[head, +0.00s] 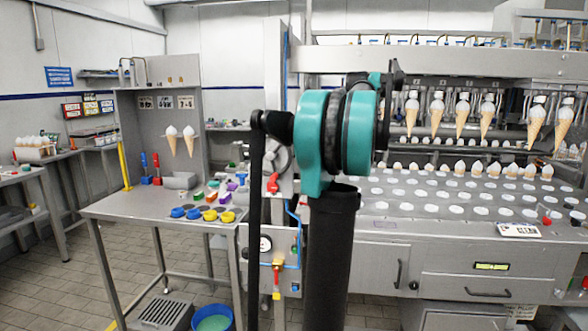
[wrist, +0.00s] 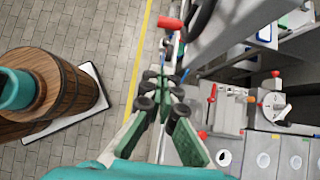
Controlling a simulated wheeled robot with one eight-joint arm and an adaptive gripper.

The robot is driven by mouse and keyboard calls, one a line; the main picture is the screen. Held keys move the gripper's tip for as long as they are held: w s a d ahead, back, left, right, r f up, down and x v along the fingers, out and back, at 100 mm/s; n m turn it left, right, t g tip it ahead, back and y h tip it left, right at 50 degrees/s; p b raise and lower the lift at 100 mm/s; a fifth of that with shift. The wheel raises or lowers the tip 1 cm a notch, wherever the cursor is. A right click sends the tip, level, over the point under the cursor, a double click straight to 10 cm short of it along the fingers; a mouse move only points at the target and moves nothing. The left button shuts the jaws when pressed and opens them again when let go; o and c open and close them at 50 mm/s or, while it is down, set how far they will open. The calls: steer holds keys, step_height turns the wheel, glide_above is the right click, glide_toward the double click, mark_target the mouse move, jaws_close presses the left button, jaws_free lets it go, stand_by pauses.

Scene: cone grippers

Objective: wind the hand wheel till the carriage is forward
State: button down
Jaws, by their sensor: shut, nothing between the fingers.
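A grey round wheel (head: 278,157) with a red grip, seemingly the hand wheel, sits on the machine's left end in the head view, partly hidden by my arm. In the wrist view, a red handle (wrist: 171,23) lies beyond my fingertips, beside a dark curved rim (wrist: 203,17); I cannot tell if this is the same wheel. My gripper (wrist: 164,92) is shut and empty, apart from the red handle; my arm hides it in the head view. Cones hang in a row of clamps (head: 462,98) under the machine's top beam, possibly the carriage; its travel position cannot be told.
Below the hanging cones is a tray deck (head: 400,208) with round holes and a back row of cones. A steel table (head: 140,208) with blue and yellow pieces stands left of the machine. A blue bucket (head: 213,318) is on the floor. Tiled floor (head: 50,285) is open at left.

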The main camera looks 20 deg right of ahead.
mark_target(270, 157)
steer(key=w+a+r+x, duration=0.1)
steer(key=a+x, duration=0.1)
steer(key=x, duration=1)
steer(key=shift+w+r, duration=0.15)
steer(key=shift+w, duration=0.15)
steer(key=shift+a, duration=0.1)
steer(key=shift+w+a+f+t+y, duration=0.45)
steer(key=shift+a+f+t+y, duration=0.3)
steer(key=shift+y, duration=0.15)
steer(key=shift+d, duration=0.1)
